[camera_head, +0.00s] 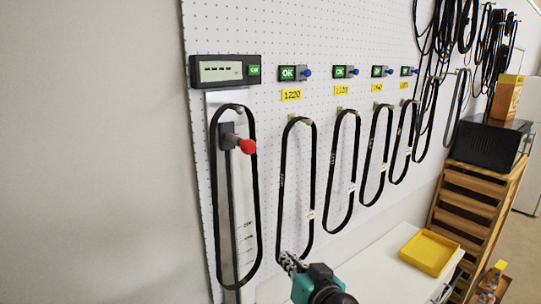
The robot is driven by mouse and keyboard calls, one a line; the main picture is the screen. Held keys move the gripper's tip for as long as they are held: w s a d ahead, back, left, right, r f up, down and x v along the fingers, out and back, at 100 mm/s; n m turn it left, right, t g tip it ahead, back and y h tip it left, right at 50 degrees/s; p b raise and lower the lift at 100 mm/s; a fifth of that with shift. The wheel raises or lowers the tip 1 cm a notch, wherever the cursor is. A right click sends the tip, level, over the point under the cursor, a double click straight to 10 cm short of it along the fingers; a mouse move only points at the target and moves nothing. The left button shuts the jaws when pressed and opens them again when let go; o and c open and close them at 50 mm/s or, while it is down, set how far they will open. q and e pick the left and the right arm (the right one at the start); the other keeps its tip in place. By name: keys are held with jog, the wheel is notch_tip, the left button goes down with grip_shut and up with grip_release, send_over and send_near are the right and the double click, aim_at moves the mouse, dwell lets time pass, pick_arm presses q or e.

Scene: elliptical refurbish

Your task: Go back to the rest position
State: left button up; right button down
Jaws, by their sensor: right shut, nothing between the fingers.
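My right gripper (288,262) is at the bottom middle of the head view, its teal and black arm coming up from the lower edge. It is shut and empty, near the lower end of the black belt (282,190) under the yellow 1220 label (291,95). I cannot tell whether it touches that belt. Another black belt (258,205) hangs on the measuring device (243,215) with the red knob (247,146) at the left. My left gripper is not in view.
Several more belts (331,180) hang on the white pegboard (270,30) to the right. A white table (380,270) below carries a yellow tray (429,250). A wooden rack (465,205) with a black box (488,143) stands further right. The left side shows bare wall.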

jog(key=s+d+f+g+h+b, duration=0.1)
jog(key=s+d+f+g+b, duration=0.1)
jog(key=f, duration=0.9)
jog(key=s+d+f+m+g+h+b, duration=0.1)
jog(key=s+d+f+b, duration=0.4)
jog(key=f, duration=0.6)
jog(key=s+d+f+g+h+b, duration=0.3)
jog(key=s+d+f, duration=0.4)
jog(key=f, duration=0.5)
jog(key=shift+s+g+b, duration=0.5)
jog(key=shift+b, duration=0.1)
jog(key=shift+f, duration=0.1)
